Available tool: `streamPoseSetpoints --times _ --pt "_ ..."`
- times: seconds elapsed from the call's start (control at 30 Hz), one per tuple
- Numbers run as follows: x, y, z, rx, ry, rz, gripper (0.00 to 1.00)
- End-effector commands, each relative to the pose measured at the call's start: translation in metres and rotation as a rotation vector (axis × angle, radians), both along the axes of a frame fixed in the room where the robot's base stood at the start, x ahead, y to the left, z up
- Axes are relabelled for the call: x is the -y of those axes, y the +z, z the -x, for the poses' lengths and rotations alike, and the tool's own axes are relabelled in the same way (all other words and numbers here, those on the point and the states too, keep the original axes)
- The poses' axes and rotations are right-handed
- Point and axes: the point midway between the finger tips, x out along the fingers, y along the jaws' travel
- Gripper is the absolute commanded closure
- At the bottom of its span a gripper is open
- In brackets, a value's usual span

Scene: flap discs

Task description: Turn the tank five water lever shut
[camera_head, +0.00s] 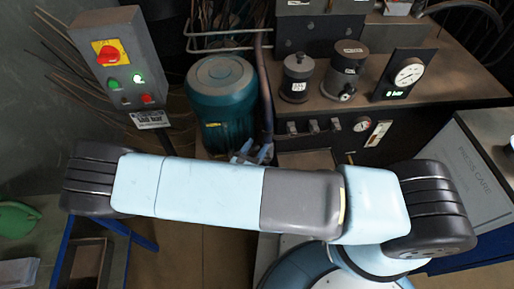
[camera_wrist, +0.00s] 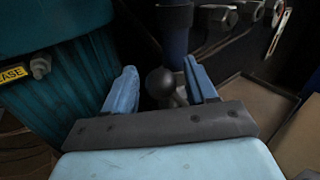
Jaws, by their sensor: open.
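My gripper (camera_wrist: 160,67) is open, its two light blue fingers apart on either side of a dark round knob (camera_wrist: 160,82). The knob looks like the end of a lever, with a little metal showing beside it near the right finger. I see no contact between the fingers and the knob. No tank five label can be read, so I cannot confirm whose lever it is. In the head view my gripper (camera_head: 252,152) is low beside the teal ribbed motor housing (camera_head: 222,95), partly behind my arm, and the knob cannot be made out there.
A dark vertical pipe (camera_wrist: 174,30) stands just beyond the knob. The teal housing is close on the left in the wrist view (camera_wrist: 65,75). A bench (camera_head: 455,75) with pots and a dial gauge (camera_head: 408,74) is at the right. A switch box (camera_head: 120,65) stands at the left.

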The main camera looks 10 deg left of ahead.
Motion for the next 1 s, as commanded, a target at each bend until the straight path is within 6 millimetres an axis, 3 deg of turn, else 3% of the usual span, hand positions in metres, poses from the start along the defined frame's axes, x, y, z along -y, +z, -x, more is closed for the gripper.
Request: streamPoseSetpoints --times 0.2,0.8,1.0 --pt "0.0002 0.0001 -0.0002 0.0 -0.001 0.0 0.44" --pt "0.0001 0.0002 -0.0003 0.0 -0.001 -0.001 1.0" --pt "0.0001 0.0003 -0.0004 0.001 -0.001 -0.001 1.0"
